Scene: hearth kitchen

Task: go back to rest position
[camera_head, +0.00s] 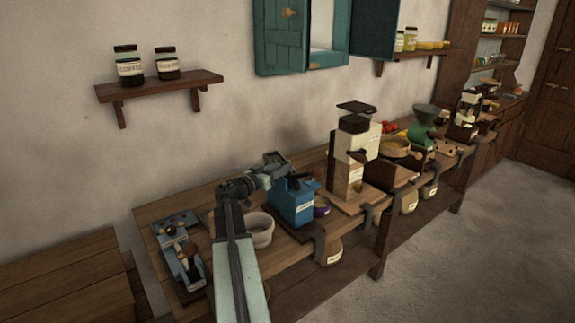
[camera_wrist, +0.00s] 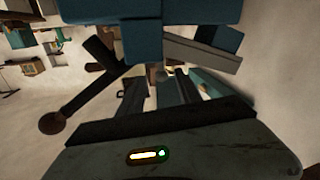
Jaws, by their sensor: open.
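My arm reaches up from the bottom of the head view and bends right toward a blue machine (camera_head: 292,205) on the wooden counter. My gripper (camera_head: 276,160) is at the top of this machine, small and partly merged with it in the picture. In the wrist view my gripper (camera_wrist: 158,86) shows two dark fingers spread apart, with nothing visibly held. A large blue body (camera_wrist: 150,38) fills the top of that view, close to the fingers. I cannot tell whether the fingers touch it.
A pale bowl (camera_head: 260,232) stands beside the blue machine, left of it. A grey-blue device (camera_head: 182,255) lies at the counter's left end. A cream grinder (camera_head: 352,150) stands to the right. A wall shelf (camera_head: 160,86) holds jars. The floor at right (camera_head: 480,255) is clear.

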